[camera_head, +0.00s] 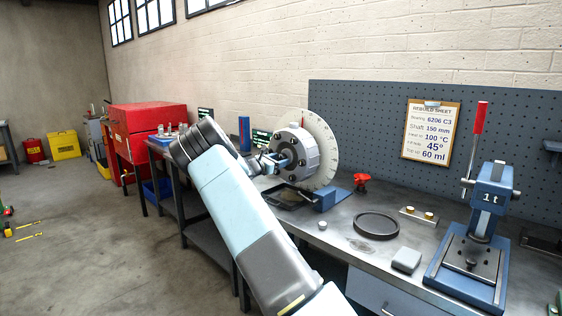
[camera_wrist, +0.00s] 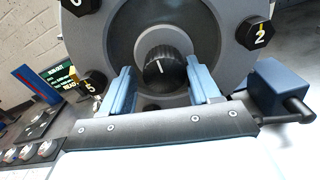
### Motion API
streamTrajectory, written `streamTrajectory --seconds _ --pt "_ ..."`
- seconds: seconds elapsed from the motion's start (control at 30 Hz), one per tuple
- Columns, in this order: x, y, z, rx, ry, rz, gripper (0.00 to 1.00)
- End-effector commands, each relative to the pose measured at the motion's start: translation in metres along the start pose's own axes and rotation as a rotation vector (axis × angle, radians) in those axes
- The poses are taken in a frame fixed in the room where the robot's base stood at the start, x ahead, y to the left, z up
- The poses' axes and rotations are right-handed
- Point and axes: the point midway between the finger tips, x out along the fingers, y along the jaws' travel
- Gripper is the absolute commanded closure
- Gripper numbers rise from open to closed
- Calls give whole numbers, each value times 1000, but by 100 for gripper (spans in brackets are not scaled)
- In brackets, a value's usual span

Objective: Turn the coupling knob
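The coupling knob (camera_wrist: 166,68) is black and ribbed with a white line on its face. It sits at the centre of a round grey coupling (camera_wrist: 222,38) that has dark numbered bolts around its rim. My gripper (camera_wrist: 164,84) is open, with one blue finger on each side of the knob and a visible gap to it on both sides. In the head view my gripper (camera_head: 282,162) is in front of the coupling (camera_head: 303,152), and the knob is hidden there. A large pale graduated disc (camera_head: 326,140) stands behind the coupling.
The rotor stands on a grey workbench (camera_head: 345,240). A blue block (camera_head: 325,200) is close below the coupling. A black ring (camera_head: 376,224), a red clamp-like item (camera_head: 361,182) and a blue press (camera_head: 480,235) are to the right. A rebuild sheet (camera_head: 431,130) hangs on the pegboard.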

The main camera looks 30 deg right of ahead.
Motion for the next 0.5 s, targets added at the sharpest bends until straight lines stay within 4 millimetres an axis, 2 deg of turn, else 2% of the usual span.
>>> streamTrajectory --seconds 0.1,0.33,0.5 --pt "1 -1 0 0 -1 -2 31" --pt "3 -3 2 0 -4 -7 31" --pt "-10 -2 2 0 -5 -6 31"
